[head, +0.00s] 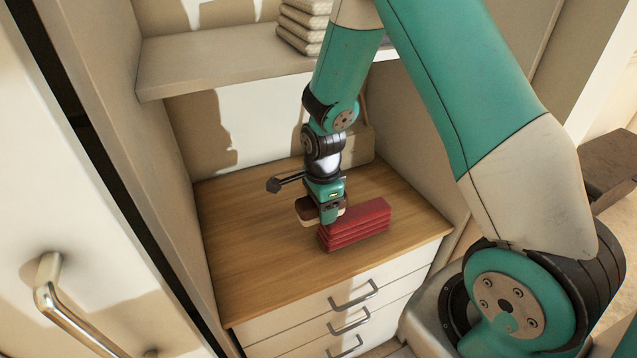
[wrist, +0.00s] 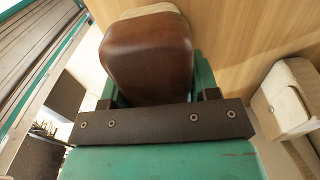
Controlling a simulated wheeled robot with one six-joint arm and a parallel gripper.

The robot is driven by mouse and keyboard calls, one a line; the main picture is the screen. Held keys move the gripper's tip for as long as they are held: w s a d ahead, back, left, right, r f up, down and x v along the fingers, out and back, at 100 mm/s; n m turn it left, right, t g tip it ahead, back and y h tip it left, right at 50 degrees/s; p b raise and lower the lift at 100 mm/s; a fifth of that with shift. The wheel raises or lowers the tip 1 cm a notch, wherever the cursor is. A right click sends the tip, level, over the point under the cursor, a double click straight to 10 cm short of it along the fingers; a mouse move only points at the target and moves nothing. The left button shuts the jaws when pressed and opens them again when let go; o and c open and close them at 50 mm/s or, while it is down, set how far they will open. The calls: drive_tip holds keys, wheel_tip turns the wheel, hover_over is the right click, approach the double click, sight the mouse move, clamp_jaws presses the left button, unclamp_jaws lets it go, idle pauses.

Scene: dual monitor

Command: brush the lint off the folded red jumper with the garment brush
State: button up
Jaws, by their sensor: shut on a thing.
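The folded red jumper (head: 358,226) lies as a layered stack on the wooden top, toward its front right. My gripper (head: 328,214) is just left of and partly over the jumper's left end, pointing down. It is shut on the garment brush (head: 305,211), which has a dark brown back and a cream underside. In the wrist view the brush (wrist: 148,52) fills the space between the green jaws, its brown back facing the camera. The brush is close to the jumper's left end; I cannot tell whether they touch. The jumper is not clearly seen in the wrist view, and lint is too small to make out.
The wooden top (head: 245,255) is clear on the left and in front. Side walls and a shelf (head: 215,62) with folded cloths (head: 303,27) enclose it. A beige object (head: 358,146) stands at the back right, behind my arm. Drawers with handles (head: 352,296) are below.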

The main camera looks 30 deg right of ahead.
drive_tip(key=shift+r+p, duration=2.15)
drive_tip(key=shift+r, duration=0.65)
